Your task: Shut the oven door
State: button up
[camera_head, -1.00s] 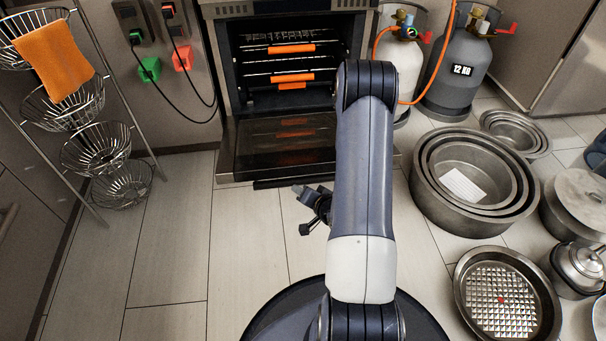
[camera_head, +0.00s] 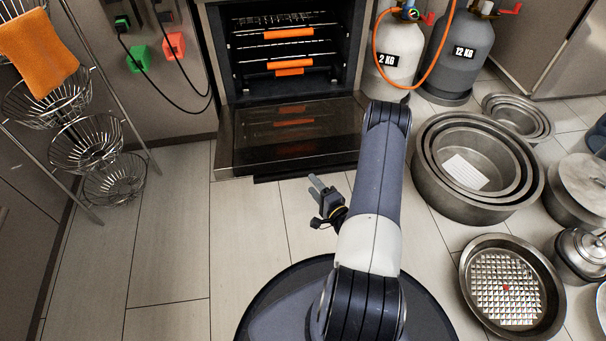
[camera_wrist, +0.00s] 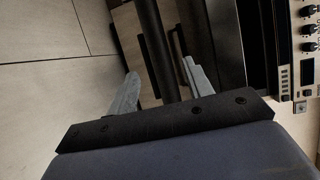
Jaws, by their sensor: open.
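The oven (camera_head: 290,65) stands at the back, with racks with orange grips inside its dark cavity. Its door (camera_head: 290,140) hangs open, folded down low in front of the cavity, just above the floor. My gripper (camera_head: 314,201) is in front of the door's lower edge, a little right of its middle, low over the floor tiles, and empty. In the wrist view my gripper's two fingers (camera_wrist: 158,88) are spread apart, with a dark bar showing between them. The oven's control knobs (camera_wrist: 309,30) show at the right of the wrist view.
A wire basket stand (camera_head: 85,145) with an orange cloth is at the left. Two gas cylinders (camera_head: 455,55) stand right of the oven. Nested round pans (camera_head: 470,170) and a tray-like pan (camera_head: 510,290) lie on the right floor. The floor at front left is clear.

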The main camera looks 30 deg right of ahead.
aim_at(305, 176)
jog(key=w, duration=0.2)
jog(key=w+b, duration=0.1)
jog(key=w, duration=0.4)
jog(key=shift+a+f+b, duration=0.25)
jog(key=shift+a+b, duration=0.15)
jog(key=shift+c, duration=0.4)
grip_shut()
